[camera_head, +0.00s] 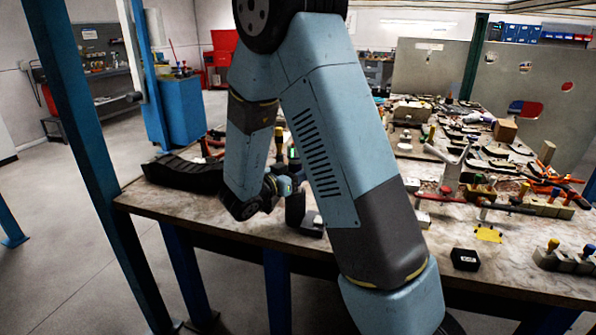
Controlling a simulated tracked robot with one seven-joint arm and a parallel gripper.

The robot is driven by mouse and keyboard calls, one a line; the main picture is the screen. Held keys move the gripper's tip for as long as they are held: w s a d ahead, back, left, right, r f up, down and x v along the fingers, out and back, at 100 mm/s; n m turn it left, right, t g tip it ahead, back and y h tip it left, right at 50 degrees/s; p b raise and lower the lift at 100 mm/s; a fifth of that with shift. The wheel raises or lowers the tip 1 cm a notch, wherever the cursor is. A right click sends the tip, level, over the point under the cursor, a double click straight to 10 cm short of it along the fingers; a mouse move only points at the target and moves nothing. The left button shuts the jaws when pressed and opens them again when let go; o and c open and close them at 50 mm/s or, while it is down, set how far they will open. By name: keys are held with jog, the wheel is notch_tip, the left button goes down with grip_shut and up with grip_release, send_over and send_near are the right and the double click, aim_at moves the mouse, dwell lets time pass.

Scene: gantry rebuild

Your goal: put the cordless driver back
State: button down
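My arm crosses the middle of the view and bends down to the workbench (150,207). Its wrist end, with a small green light, is low over the bench's left part. My gripper (291,184) is mostly hidden behind my own arm link, and its fingers cannot be made out. Just right of the wrist a dark upright shape (295,208) stands beside a dark blocky piece (313,224) on the bench. These may be parts of the cordless driver, but I cannot tell for sure. Whether my gripper touches them is hidden. No clear holder for the driver shows.
A long black ribbed piece (183,174) lies at the bench's left end. The right side is crowded with tools and parts. A small black box (465,259) and a yellow piece (488,233) lie near the front. A blue post (85,150) stands at the left.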

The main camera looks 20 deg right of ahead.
jog(key=shift+f, duration=0.45)
dwell(0.5)
jog(key=c, duration=0.5)
grip_release()
jog(key=v, duration=1.3)
jog(key=shift+a, duration=0.35)
jog(key=shift+s+f, duration=0.1)
jog(key=shift+s, duration=0.05)
